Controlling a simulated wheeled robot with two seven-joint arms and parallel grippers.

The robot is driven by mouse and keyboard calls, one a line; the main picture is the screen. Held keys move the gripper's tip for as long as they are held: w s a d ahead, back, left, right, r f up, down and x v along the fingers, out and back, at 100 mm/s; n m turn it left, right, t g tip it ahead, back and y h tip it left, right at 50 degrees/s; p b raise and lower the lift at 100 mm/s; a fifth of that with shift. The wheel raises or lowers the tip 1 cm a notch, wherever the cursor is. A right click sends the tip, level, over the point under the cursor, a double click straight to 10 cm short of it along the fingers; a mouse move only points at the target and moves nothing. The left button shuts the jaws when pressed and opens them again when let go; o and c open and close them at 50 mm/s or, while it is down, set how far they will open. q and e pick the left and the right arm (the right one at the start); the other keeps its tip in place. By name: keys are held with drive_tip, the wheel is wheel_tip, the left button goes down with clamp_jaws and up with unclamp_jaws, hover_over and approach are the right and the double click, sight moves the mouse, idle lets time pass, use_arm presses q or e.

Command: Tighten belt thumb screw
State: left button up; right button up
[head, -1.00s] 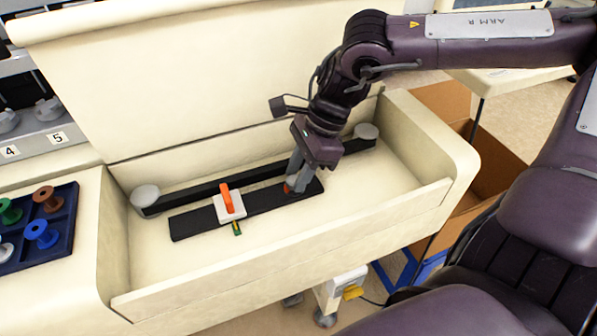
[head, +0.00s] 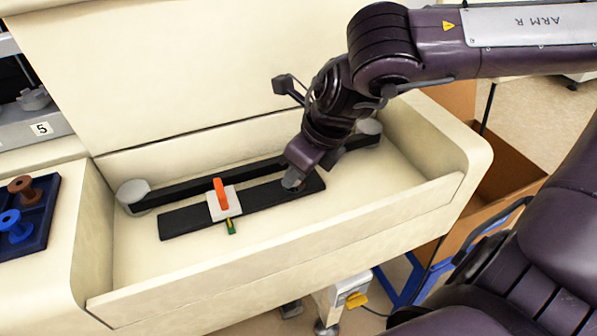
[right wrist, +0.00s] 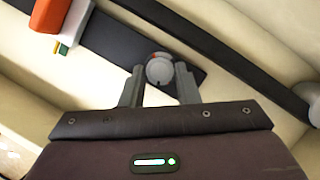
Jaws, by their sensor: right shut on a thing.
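The thumb screw (right wrist: 159,70) is a round grey knob with a red mark, seen in the right wrist view on the black bar. My right gripper (head: 292,184) points down at the right part of the black bar (head: 262,195). Its two grey fingers (right wrist: 159,86) are shut on the knob, one on each side. In the head view the gripper hides most of the knob. The black belt (head: 190,187) runs behind the bar between a left grey roller (head: 134,192) and a right one (head: 369,127). My left gripper is out of view.
A white block (head: 225,205) with an orange lever (head: 220,192) and a green-yellow tab (head: 231,227) sits on the bar. The cream trough wall (head: 270,249) encloses the belt in front. A blue tray (head: 35,232) with spools stands left.

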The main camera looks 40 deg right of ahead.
drive_tip(key=m+h+b, duration=0.1)
drive_tip(key=m, duration=0.1)
drive_tip(key=shift+a+m, duration=0.1)
drive_tip(key=shift+m, duration=0.3)
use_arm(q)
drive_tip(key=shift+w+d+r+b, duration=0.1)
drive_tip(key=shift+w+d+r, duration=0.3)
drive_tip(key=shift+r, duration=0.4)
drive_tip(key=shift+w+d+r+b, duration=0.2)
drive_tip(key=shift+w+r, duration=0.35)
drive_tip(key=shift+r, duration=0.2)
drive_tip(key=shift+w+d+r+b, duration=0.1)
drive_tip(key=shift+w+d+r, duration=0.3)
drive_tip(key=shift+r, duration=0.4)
use_arm(e)
drive_tip(key=shift+m+h, duration=0.3)
drive_tip(key=shift+m, duration=0.4)
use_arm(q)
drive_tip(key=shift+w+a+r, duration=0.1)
use_arm(e)
drive_tip(key=o, duration=0.7)
